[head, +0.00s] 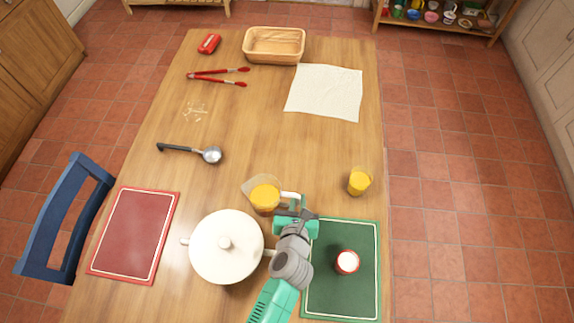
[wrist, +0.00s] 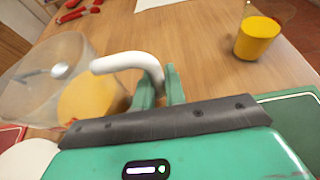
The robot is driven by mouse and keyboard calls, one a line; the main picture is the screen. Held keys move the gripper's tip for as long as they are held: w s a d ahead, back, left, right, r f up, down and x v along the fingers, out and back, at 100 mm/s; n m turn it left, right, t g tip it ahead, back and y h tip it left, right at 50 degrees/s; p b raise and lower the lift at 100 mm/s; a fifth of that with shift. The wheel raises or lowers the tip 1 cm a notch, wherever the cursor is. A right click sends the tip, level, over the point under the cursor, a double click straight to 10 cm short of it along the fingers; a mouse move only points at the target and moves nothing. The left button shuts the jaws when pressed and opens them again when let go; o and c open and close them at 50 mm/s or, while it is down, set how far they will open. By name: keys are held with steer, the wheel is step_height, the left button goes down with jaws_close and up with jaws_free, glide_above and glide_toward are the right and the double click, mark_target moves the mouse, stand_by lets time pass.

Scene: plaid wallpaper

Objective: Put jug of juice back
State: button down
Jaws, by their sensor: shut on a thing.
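The jug of juice (head: 264,196) is a clear jug with orange juice and a white handle. It is at the middle of the table, just behind the white pot, and its handle points right toward my gripper. My gripper (head: 291,203) is shut on the white handle. The wrist view shows the handle (wrist: 128,62) between the two green fingers (wrist: 158,88), with the jug body (wrist: 62,72) to the left. The jug looks about upright; I cannot tell whether its base touches the table.
A glass of juice (head: 359,182) stands to the right. The white lidded pot (head: 226,246) is close in front of the jug. A green mat (head: 326,299) bears a red-and-white cup (head: 347,261). A ladle (head: 208,154), tongs (head: 222,72), basket (head: 273,60) and white cloth (head: 325,92) lie farther back.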

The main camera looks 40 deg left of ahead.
steer(key=w+a+b, duration=0.2)
steer(key=w, duration=0.2)
steer(key=w+a+f+b, duration=0.1)
steer(key=w+a, duration=0.1)
steer(key=w, duration=0.3)
steer(key=w+a+b, duration=0.2)
steer(key=w, duration=0.2)
steer(key=shift+w+a+f+b, duration=0.15)
steer(key=shift+w+a+b, duration=0.15)
steer(key=shift+w, duration=0.1)
steer(key=shift+w+a+f+b, duration=0.15)
steer(key=shift+w+b, duration=0.2)
step_height(320, 180, down, 4)
steer(key=b, duration=0.2)
steer(key=shift+r+b, duration=0.2)
steer(key=shift+b, duration=0.1)
steer(key=shift+r, duration=0.15)
steer(key=c, duration=1.5)
jaws_free()
steer(key=shift+o, duration=0.2)
